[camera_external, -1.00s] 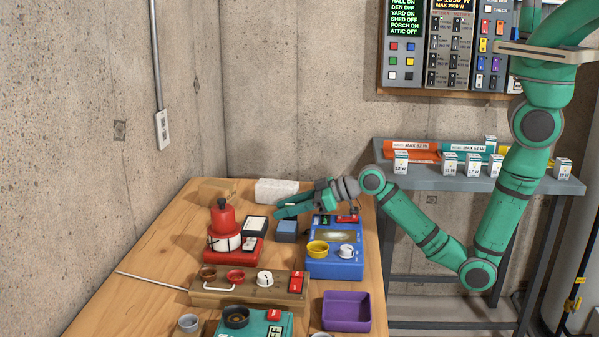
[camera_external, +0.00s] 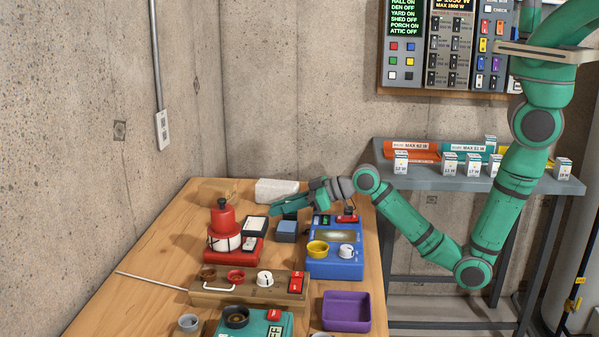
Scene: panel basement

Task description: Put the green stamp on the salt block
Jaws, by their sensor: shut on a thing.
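A white, rough-topped block (camera_external: 276,189), which looks like the salt block, lies at the far end of the wooden table near the wall. My gripper (camera_external: 274,211) reaches in from the right, just in front of the block and above the table. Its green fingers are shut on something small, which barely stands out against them. I take it to be the green stamp, but its shape cannot be made out. I see no green stamp elsewhere on the table. The fingers partly overlap the block's lower edge in the picture; whether they touch cannot be told.
A brown switch box (camera_external: 213,297) and purple tray (camera_external: 346,311) stand nearer. The table's left side is clear.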

